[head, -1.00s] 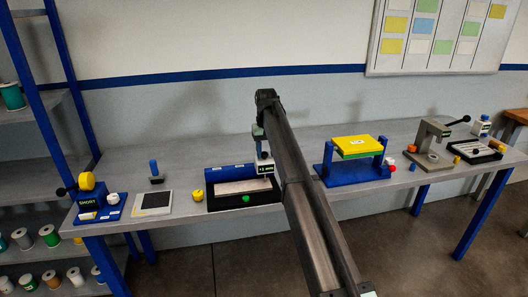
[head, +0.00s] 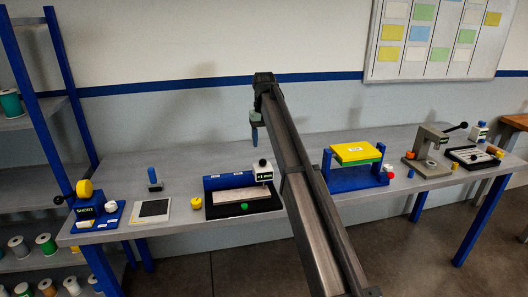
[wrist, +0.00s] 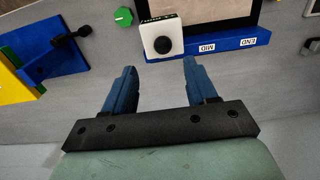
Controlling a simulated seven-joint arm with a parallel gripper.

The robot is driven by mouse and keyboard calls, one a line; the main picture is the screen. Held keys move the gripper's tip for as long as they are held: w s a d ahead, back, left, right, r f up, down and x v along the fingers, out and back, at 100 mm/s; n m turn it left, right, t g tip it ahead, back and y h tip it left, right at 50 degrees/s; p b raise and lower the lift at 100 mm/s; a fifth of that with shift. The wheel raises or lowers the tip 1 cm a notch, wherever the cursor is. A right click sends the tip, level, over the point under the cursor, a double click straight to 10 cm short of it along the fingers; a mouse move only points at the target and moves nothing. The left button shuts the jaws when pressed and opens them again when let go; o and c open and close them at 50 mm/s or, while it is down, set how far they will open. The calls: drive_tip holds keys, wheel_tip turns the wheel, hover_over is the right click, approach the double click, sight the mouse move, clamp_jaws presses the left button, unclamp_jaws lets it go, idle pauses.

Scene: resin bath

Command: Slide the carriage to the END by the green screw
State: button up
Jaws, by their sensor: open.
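The resin bath (head: 214,210) is a black tray with a blue back wall. Its carriage (head: 263,172), a pale block with a black knob and a "+1 mm" display, stands at the bath's right end. A green screw (head: 244,206) shows at the front edge. In the wrist view the carriage (wrist: 160,38) is at the left end of the blue strip, with MID and END labels to its right. A green knob (wrist: 123,17) shows left of it; I cannot tell if it is the same screw. My gripper (wrist: 160,66) is open and empty, above and behind the carriage, apart from it.
A dark pad (head: 153,210) and a yellow knob (head: 195,203) are to the left. The bench behind the bath is clear.

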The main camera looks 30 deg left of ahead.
drive_tip(key=shift+r, duration=2.85)
drive_tip(key=shift+d+f, duration=0.1)
